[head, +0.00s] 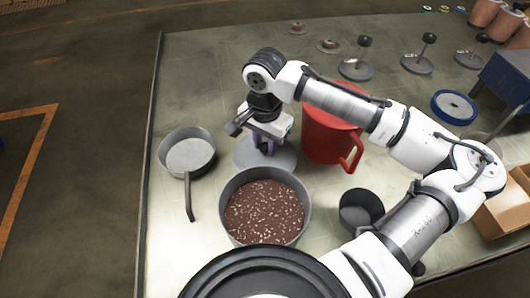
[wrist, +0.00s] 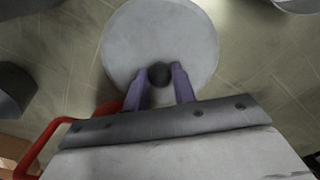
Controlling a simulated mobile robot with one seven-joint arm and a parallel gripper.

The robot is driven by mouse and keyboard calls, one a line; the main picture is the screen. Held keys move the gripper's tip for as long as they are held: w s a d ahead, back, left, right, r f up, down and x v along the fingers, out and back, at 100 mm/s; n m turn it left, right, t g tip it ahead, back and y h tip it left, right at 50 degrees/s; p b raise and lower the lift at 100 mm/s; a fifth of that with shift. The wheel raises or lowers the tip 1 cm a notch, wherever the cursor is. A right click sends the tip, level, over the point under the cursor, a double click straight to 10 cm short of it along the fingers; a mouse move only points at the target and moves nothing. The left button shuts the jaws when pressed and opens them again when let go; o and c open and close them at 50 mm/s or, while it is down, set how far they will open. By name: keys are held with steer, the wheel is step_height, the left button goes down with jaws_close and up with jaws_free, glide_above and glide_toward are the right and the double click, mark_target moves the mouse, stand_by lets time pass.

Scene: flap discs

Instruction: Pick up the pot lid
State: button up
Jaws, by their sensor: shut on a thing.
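The pot lid (head: 281,161) is a flat grey disc behind the pot of brown, speckled contents (head: 264,212) in the head view. In the wrist view the lid (wrist: 150,30) is a pale round plate with a dark ball knob (wrist: 160,73) at its middle. My gripper (wrist: 160,84) has its two purple fingers shut on the knob, one on each side. In the head view my gripper (head: 264,147) points down over the lid and hides its knob. I cannot tell whether the lid touches the table.
A red pitcher (head: 325,135) stands close right of the lid. A grey saucepan (head: 188,155) is to the left, and a dark cup (head: 357,212) is at the front right. Several knobbed discs and a blue-rimmed disc (head: 454,106) lie farther back. Bare table lies behind the saucepan.

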mark_target(265, 144)
step_height(265, 144, up, 19)
steer(key=b, duration=0.2)
steer(key=shift+b, duration=0.35)
